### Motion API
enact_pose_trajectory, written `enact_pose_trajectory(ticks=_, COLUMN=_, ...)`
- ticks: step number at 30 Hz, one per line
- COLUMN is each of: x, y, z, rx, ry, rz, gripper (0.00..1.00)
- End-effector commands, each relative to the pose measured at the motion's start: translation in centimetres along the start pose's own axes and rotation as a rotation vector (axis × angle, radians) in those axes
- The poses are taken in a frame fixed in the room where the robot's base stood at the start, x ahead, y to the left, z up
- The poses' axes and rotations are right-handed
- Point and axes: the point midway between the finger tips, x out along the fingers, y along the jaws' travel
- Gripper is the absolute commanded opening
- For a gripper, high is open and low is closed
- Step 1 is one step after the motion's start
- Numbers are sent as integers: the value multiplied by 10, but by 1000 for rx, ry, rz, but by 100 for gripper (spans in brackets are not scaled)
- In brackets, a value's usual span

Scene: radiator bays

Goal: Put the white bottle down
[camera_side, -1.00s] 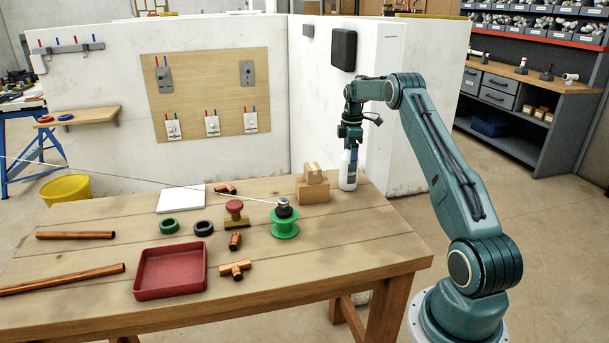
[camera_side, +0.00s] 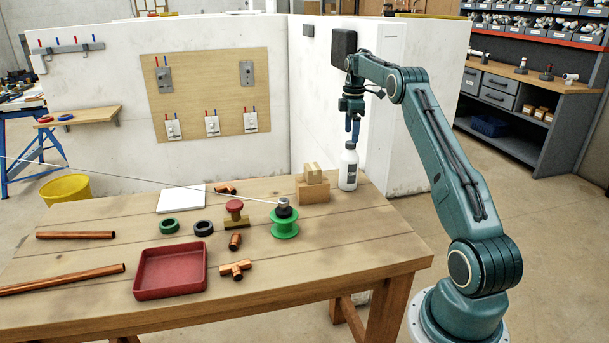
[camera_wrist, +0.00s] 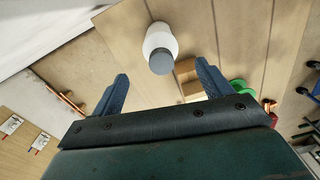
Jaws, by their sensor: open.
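The white bottle (camera_side: 348,168) has a grey cap and a dark label. It stands upright on the wooden table (camera_side: 330,225) near its back right corner, just right of the stacked wooden blocks. My gripper (camera_side: 352,131) is above the bottle, pointing down, with its fingers at about the level of the cap or higher. In the wrist view the bottle (camera_wrist: 158,42) shows from above, beyond and between the two spread blue fingers. My gripper there (camera_wrist: 162,85) is open and holds nothing.
Stacked wooden blocks (camera_side: 313,190) stand close to the bottle's left. A green spool (camera_side: 285,226), a red tray (camera_side: 171,271), copper fittings (camera_side: 236,269) and pipes (camera_side: 75,235) lie further left. A white wall (camera_side: 400,110) rises behind the bottle. The table's front right is clear.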

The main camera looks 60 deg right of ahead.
Motion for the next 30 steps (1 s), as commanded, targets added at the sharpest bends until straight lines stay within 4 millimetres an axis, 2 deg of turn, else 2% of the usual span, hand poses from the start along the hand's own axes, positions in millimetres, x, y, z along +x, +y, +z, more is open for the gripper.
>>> enact_pose_trajectory(ticks=3, x=-16, y=0, z=0, rx=1, ry=-1, rz=1, gripper=78)
enact_pose_trajectory(ticks=12, x=-34, y=0, z=0, rx=1, ry=-1, rz=0, gripper=78)
enact_pose_trajectory(ticks=30, x=-37, y=0, z=0, rx=0, ry=-1, rz=-1, gripper=78)
